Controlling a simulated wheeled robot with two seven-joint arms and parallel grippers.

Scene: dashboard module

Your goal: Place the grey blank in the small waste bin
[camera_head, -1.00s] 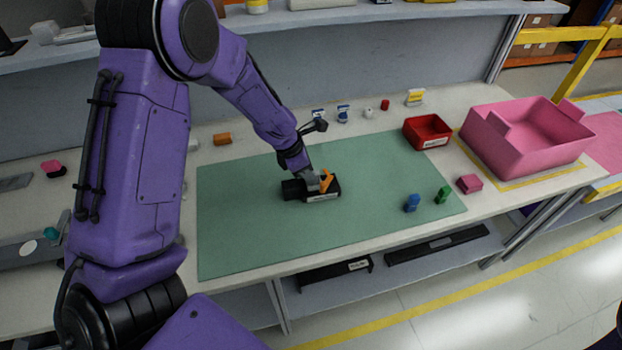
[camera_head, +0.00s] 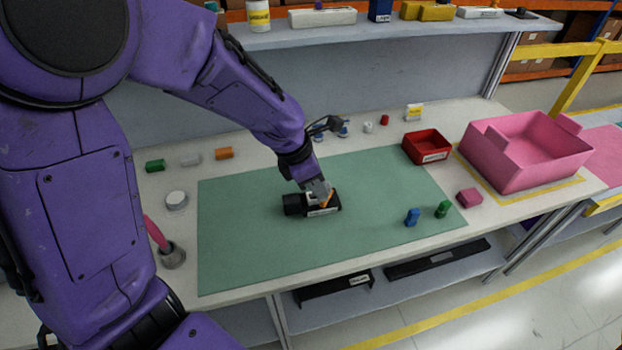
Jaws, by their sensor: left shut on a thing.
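My left gripper (camera_head: 322,193) reaches down to a black module (camera_head: 294,205) on the green mat. It is shut on a small piece at the top of the module, seemingly the grey blank, mostly hidden by the grey fingers. A small orange part shows right at the fingertips. Whether the piece is clear of the module cannot be told. A small red open bin (camera_head: 428,157) with a white label, which looks like the small waste bin, stands on the table beyond the mat's right end. My right gripper is not in view.
A large pink crate (camera_head: 535,170) stands right of the red bin. A blue piece (camera_head: 412,217), a green piece (camera_head: 442,209) and a pink block (camera_head: 469,198) lie near the right. The green mat (camera_head: 250,245) is clear around the module. A shelf (camera_head: 380,30) runs behind.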

